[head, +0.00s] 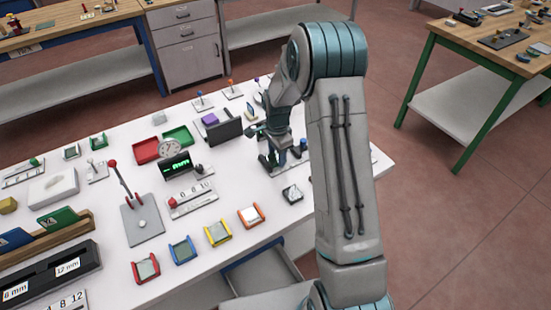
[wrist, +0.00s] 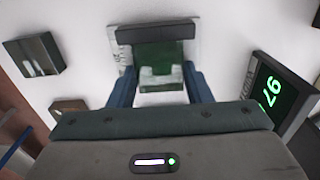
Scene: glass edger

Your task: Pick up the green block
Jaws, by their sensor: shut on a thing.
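My gripper (wrist: 160,88) shows in the wrist view with its two blue fingers on either side of a green block (wrist: 158,54). It is shut on the block. A dark bar crosses the block's far side, and a pale notched piece shows at its near side. In the head view my gripper (head: 283,160) is low over the right part of the white table, and the block cannot be made out there. I cannot tell whether the block touches the surface.
A display with green digits (wrist: 270,92) stands close on the right in the wrist view, and a dark box (wrist: 35,54) on the left. In the head view, a red tray (head: 146,151), green tray (head: 179,136), dark panel (head: 224,132) and lever stand (head: 142,222) crowd the table.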

